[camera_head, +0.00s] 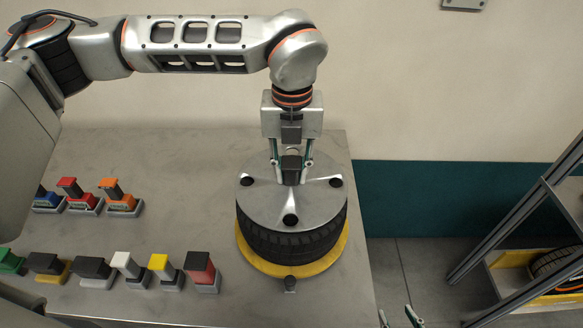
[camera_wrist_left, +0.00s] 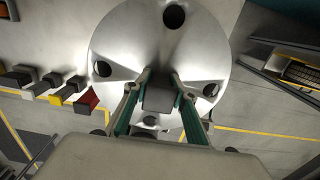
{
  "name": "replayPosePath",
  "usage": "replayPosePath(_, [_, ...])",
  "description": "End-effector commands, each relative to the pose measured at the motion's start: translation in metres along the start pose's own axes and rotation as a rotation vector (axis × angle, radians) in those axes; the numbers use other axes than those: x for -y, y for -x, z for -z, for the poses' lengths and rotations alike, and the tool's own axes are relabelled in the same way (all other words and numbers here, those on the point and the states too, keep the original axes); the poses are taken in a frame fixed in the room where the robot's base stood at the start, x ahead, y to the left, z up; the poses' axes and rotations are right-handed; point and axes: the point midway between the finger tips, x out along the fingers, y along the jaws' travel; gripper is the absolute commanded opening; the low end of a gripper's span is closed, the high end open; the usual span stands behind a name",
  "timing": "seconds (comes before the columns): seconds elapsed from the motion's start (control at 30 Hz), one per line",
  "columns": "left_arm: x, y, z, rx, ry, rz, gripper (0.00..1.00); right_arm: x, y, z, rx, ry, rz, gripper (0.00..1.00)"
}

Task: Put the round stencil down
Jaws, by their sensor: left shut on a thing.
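The round stencil (camera_head: 262,205) is a silver metal disc with dark round knobs or holes and a dark grip block at its centre. My left gripper (camera_head: 291,170) comes straight down from above and is shut on that block. The disc is level over a black tyre (camera_head: 290,243), which lies flat on a yellow ring (camera_head: 334,258) on the grey table. I cannot tell whether the disc touches the tyre. The left wrist view shows the disc (camera_wrist_left: 125,45) with both fingers on the block (camera_wrist_left: 160,98). My right gripper (camera_head: 400,317) shows only its fingertips, apart and empty, at the bottom edge.
The grey table (camera_head: 190,155) carries two rows of small coloured blocks on stands, such as a red one (camera_head: 200,267), on the left. A metal rack (camera_head: 530,215) with a yellow crate (camera_head: 510,275) holding tyres stands at the right. The table's back middle is clear.

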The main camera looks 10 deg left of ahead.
Motion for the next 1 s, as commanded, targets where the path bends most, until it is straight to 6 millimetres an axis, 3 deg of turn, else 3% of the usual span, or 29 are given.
replayPosePath(0.8, [0.000,-0.011,0.000,0.001,0.001,0.002,0.00,0.003,-0.007,-0.014,0.008,-0.001,0.002,0.40])
replayPosePath(0.83, [0.000,-0.011,0.000,0.001,0.001,0.001,0.27,0.003,-0.007,-0.014,0.008,-0.001,0.002,0.40])
replayPosePath(0.9, [0.000,-0.011,0.000,0.001,0.001,0.001,0.43,0.003,-0.006,-0.014,0.008,-0.001,0.002,0.40])
replayPosePath(1.0, [0.000,-0.011,0.000,0.001,0.001,0.001,0.43,0.003,-0.006,-0.014,0.008,-0.001,0.002,0.40])
